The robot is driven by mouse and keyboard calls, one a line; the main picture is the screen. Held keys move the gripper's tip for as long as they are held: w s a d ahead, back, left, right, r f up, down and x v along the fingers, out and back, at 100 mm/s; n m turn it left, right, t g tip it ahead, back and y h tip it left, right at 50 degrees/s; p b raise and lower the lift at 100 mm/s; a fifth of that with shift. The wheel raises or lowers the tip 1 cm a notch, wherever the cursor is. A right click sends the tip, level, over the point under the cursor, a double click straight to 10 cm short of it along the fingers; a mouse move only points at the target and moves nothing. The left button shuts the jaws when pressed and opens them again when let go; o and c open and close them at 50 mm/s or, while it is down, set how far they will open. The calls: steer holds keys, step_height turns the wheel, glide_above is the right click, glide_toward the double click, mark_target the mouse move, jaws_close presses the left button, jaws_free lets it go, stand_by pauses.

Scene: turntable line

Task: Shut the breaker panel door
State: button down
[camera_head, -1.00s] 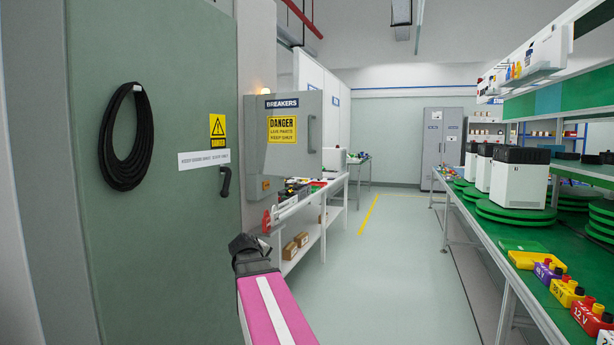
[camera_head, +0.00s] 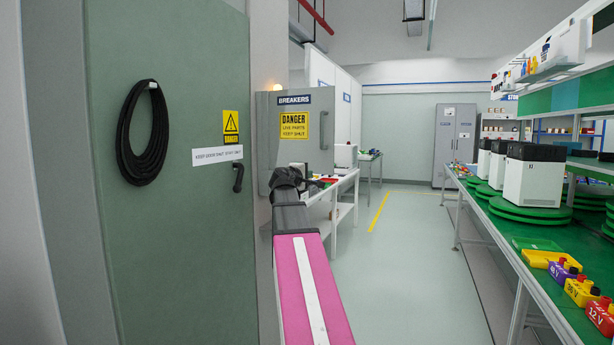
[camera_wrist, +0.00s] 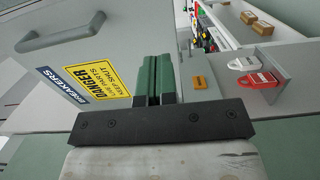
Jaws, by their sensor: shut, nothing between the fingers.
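The breaker panel door (camera_head: 296,155) is a grey sheet with a BREAKERS label, a yellow danger sign and a handle near its right edge. It stands out from the left wall, open, its labelled face towards me. In the wrist view the door (camera_wrist: 45,75) fills the upper left, with its bar handle (camera_wrist: 62,33). My gripper (camera_head: 288,178) is at the door's lower edge in the head view. In the wrist view its green fingers (camera_wrist: 155,62) are together and empty, right of the danger sign. I cannot tell whether they touch the door.
A green cabinet (camera_head: 180,215) stands at left. A white side table (camera_head: 340,185) is beyond my arm. The central aisle is clear; a green-topped line (camera_head: 470,190) runs at right.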

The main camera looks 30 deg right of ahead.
mark_target(322, 169)
steer(key=x, duration=1.1)
steer(key=shift+a, duration=0.1)
